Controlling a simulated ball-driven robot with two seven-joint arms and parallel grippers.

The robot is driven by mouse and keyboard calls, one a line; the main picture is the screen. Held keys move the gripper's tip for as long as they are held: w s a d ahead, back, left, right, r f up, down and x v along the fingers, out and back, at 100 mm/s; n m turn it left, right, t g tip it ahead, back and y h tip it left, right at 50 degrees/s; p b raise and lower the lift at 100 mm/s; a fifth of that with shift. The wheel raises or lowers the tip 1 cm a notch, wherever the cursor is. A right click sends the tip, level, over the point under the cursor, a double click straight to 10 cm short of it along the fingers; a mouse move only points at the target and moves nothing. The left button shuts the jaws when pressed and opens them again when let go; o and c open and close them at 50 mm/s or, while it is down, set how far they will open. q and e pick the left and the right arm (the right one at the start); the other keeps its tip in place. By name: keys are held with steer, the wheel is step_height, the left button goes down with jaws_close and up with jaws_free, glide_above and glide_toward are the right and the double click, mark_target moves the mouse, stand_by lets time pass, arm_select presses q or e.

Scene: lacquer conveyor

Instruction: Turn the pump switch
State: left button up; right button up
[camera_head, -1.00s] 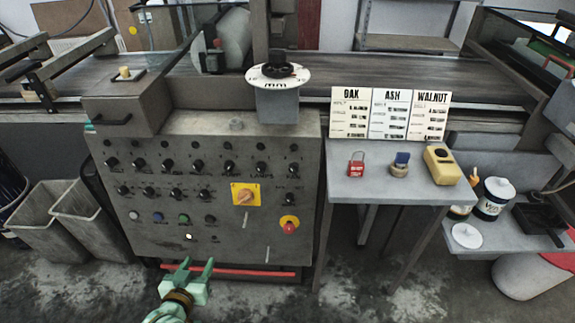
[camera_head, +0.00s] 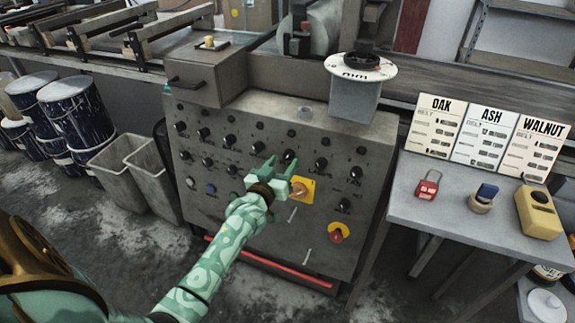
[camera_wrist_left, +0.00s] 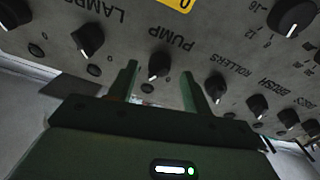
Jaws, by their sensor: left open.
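The pump switch is a small black knob (camera_wrist_left: 158,65) on the grey control panel, with the label PUMP beside it, upside down in the left wrist view. It also shows in the head view (camera_head: 288,156), in the row of black knobs just beyond my fingertips. My left gripper (camera_head: 281,166) is open in front of the panel. In the left wrist view its two green fingers (camera_wrist_left: 159,85) point at the panel, one to either side of the knob, with nothing held. I cannot tell how far the fingertips are from the panel. My right gripper is not in view.
The LAMPS knob (camera_wrist_left: 86,38) and the ROLLERS knob (camera_wrist_left: 215,88) flank the pump knob. A yellow-plated rotary switch (camera_head: 302,189) sits close by my gripper, and a red button (camera_head: 336,236) is lower right. A grey table (camera_head: 425,213) stands right of the panel.

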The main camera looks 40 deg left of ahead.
arm_select(q)
steer(key=shift+x, duration=0.95)
steer(key=c, duration=1)
steer(key=shift+o, duration=0.2)
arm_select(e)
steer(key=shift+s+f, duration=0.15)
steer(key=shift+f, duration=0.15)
